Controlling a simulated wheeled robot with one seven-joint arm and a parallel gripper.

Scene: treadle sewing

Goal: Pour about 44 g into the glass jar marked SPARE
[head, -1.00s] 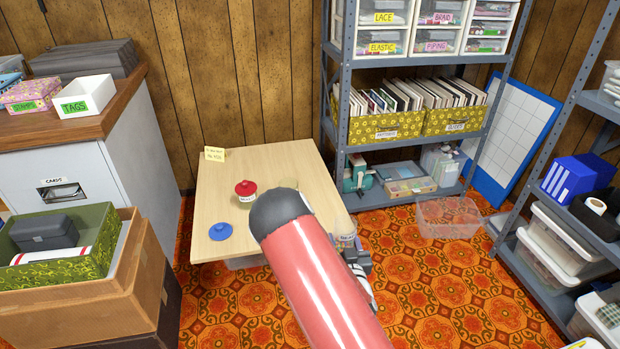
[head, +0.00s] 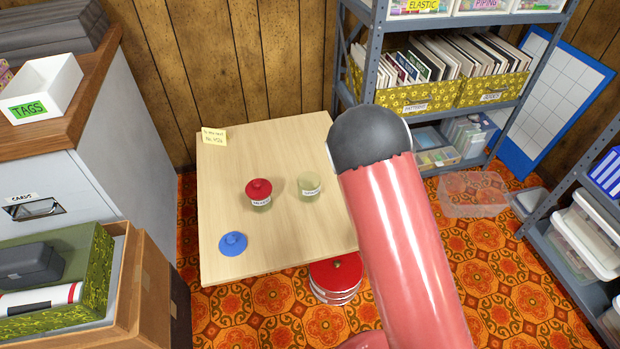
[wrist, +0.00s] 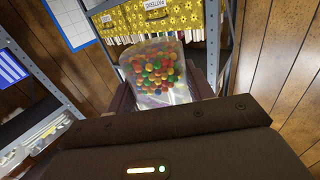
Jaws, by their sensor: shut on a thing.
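My gripper (wrist: 165,88) is shut on a clear container (wrist: 158,100) of multicoloured round pieces, seen in the wrist view, which is upside down. The container's tilt is hard to tell. In the head view my arm hides the gripper and container. An open glass jar (head: 309,187) with a white label stands on the wooden table; it looks empty. A second glass jar (head: 261,203) to its left is labelled and has a red lid (head: 259,188). Both labels are too small to read surely. A blue lid (head: 233,243) lies at the table's front left.
The wooden table (head: 230,180) is otherwise clear, with a yellow note (head: 214,138) at its back left. A red round tin (head: 336,277) is below its front edge. A metal shelf (head: 374,70) stands behind right, a cabinet (head: 85,150) left. A clear bin (head: 474,194) sits right.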

